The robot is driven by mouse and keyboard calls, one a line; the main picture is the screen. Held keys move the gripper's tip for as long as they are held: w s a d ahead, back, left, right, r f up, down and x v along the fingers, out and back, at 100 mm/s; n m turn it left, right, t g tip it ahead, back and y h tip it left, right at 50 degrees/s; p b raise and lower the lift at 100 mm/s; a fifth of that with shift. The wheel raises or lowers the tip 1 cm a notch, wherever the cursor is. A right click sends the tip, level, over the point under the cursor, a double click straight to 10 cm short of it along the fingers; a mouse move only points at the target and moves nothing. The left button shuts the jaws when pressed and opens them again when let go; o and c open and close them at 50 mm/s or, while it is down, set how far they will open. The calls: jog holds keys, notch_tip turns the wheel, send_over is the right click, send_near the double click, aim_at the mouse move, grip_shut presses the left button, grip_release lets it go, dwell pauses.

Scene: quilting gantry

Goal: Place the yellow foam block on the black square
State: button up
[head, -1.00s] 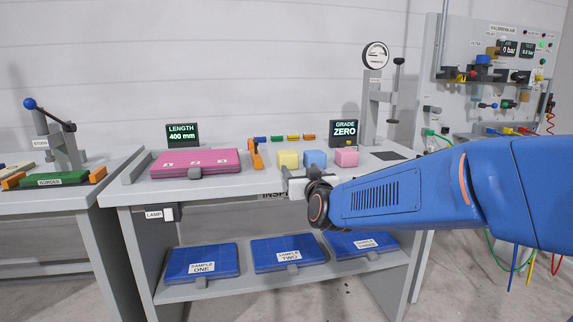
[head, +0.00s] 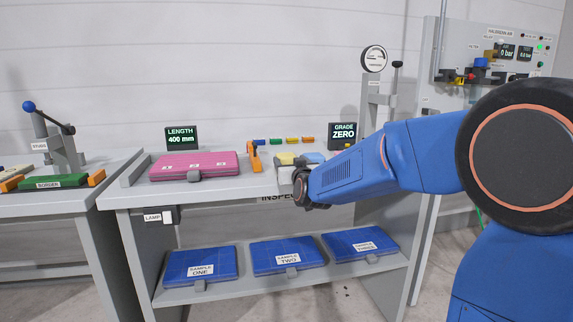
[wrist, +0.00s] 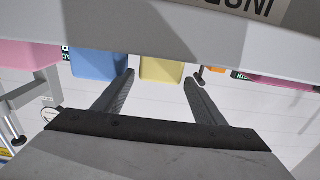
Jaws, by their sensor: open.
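The yellow foam block (head: 285,158) sits on the inspection bench near its front edge, left of a blue block (head: 312,157). In the wrist view the yellow block (wrist: 161,69) shows beyond and between the tips of my open, empty gripper (wrist: 159,79). The blue block (wrist: 98,64) is beside the left finger there, and a pink block (wrist: 28,53) is farther left. The black square is hidden behind my arm in the head view.
A pink case (head: 195,166) and an orange clamp-like piece (head: 254,157) lie left of the blocks. The bench's front edge (wrist: 170,35) crosses the top of the wrist view. The GRADE display (head: 343,136) and a dial gauge stand (head: 374,60) are behind. Blue sample cases (head: 288,256) fill the lower shelf.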

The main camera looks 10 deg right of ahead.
aim_at(286, 155)
jog(key=shift+w, duration=2.9)
jog(key=c, duration=0.9)
